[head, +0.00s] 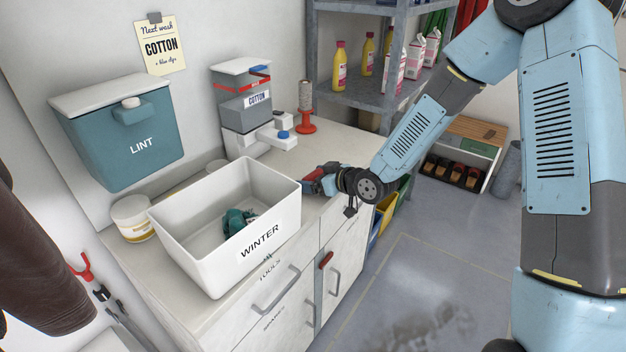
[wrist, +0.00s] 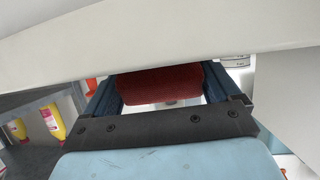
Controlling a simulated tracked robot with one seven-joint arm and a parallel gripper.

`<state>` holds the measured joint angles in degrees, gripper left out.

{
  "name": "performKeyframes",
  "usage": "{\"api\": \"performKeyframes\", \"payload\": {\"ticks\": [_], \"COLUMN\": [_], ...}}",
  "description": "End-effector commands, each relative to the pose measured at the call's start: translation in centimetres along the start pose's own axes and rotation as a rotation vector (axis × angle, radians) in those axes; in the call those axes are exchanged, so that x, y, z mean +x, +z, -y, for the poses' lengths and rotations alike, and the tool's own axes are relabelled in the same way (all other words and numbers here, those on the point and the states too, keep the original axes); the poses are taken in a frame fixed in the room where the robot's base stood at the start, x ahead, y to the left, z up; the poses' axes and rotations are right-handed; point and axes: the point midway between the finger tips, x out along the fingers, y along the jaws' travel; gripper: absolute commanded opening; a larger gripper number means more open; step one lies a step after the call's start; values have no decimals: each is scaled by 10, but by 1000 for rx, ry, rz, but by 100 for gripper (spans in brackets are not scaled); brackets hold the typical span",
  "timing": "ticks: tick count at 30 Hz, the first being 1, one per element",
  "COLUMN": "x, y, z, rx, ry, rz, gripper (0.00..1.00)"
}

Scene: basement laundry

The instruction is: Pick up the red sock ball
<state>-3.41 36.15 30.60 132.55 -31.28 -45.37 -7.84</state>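The red sock ball (wrist: 160,85) lies between the two dark blue fingers of my gripper (wrist: 163,92) in the wrist view. It fills the gap and touches both fingers, so my gripper looks shut on it. A pale surface crosses the wrist view and hides its upper part and the fingertips. In the head view, my gripper (head: 320,183) is low over the counter, just right of the white WINTER bin, with a little red (head: 313,174) showing at its fingers. I cannot tell whether the ball still touches the counter.
The white WINTER bin (head: 191,245) holds a dark teal bundle (head: 237,221). Behind are the grey COTTON dispenser (head: 245,112) and a red-based spool (head: 306,122). A round tub (head: 132,217) stands left of the bin. The counter (head: 345,148) is clear behind my gripper.

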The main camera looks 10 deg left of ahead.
Motion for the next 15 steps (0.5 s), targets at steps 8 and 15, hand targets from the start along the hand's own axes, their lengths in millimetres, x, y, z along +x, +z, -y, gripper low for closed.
{"api": "performKeyframes", "payload": {"ticks": [8,15], "x": [0,0], "y": [0,0], "z": [0,0], "rx": [0,0], "ry": [0,0], "rz": [0,0], "gripper": [63,50]}}
